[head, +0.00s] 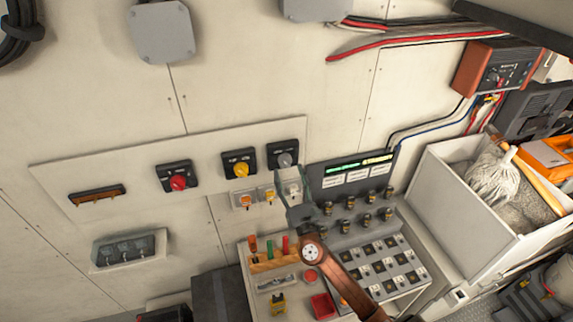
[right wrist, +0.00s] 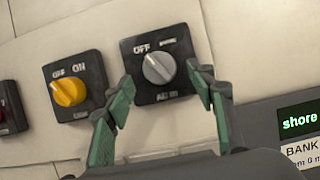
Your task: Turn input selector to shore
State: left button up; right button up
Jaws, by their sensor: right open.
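The grey selector knob (right wrist: 159,68) sits on a black square plate on the wall, with "OFF" at its upper left and blurred labels at its upper right and below. It also shows in the head view (head: 286,159). I cannot tell surely which label it points to. My right gripper (right wrist: 160,76) is open, with one green finger on each side of the knob's lower half; I cannot tell whether they touch it. In the head view my right gripper (head: 291,196) reaches up to just below the selector plate. My left gripper is not in view.
A yellow knob (right wrist: 69,87) and a red knob (head: 178,183) are left of the selector. A display (right wrist: 302,119) reading "shore" stands at its lower right. Below are a sloped button panel (head: 375,265) and a tool rack (head: 270,262). A white bin (head: 450,215) stands right.

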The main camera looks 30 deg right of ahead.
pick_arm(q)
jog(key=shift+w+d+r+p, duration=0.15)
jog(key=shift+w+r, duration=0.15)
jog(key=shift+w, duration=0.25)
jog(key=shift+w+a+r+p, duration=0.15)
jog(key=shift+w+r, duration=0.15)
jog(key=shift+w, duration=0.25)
pick_arm(e)
jog(key=x, duration=0.2)
jog(key=shift+w+d, duration=0.1)
jog(key=shift+w, duration=0.3)
jog(key=shift+c, duration=0.4)
jog(key=c, duration=1.1)
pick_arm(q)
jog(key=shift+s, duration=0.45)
